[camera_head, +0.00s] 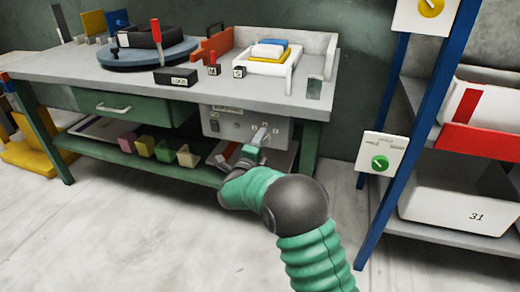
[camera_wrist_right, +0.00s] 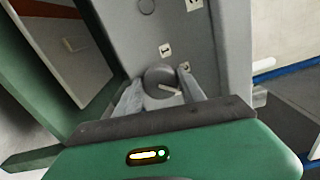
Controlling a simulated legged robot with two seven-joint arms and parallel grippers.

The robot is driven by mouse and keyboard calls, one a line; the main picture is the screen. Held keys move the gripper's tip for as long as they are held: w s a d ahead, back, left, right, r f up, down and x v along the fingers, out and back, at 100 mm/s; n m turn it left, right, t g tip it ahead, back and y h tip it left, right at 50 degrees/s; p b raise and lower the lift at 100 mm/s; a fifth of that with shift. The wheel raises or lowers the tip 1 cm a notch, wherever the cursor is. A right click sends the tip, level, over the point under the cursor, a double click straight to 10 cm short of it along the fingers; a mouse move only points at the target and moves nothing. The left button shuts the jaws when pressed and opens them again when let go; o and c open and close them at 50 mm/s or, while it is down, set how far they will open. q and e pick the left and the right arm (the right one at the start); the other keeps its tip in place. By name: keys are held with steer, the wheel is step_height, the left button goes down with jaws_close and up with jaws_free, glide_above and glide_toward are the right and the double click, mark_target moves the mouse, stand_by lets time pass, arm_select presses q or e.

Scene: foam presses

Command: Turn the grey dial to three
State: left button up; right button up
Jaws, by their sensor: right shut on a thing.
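The grey dial (camera_wrist_right: 160,82) is a round knob with a pale pointer line on the front of a grey control box (camera_head: 212,122) under the bench top. My right gripper (camera_wrist_right: 161,88) is shut on the dial, one finger on each side of it. In the head view my right gripper (camera_head: 257,138) covers the dial. Small white labels (camera_wrist_right: 166,50) stand around the dial in the wrist view; the one nearest the right finger is partly hidden. My left gripper does not show.
The bench (camera_head: 60,66) has a green drawer (camera_head: 118,106) and a lower shelf with several coloured blocks (camera_head: 145,146). A blue-framed rack to the right carries a panel with a green dial (camera_head: 379,163), a yellow dial (camera_head: 431,6) and a white bin (camera_head: 450,205). The floor in front is clear.

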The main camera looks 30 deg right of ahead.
steer(key=shift+m+b, duration=2.05)
steer(key=shift+m, duration=0.25)
steer(key=o, duration=1.4)
steer(key=shift+w, duration=0.1)
steer(key=shift+c, duration=0.2)
steer(key=shift+d, duration=0.1)
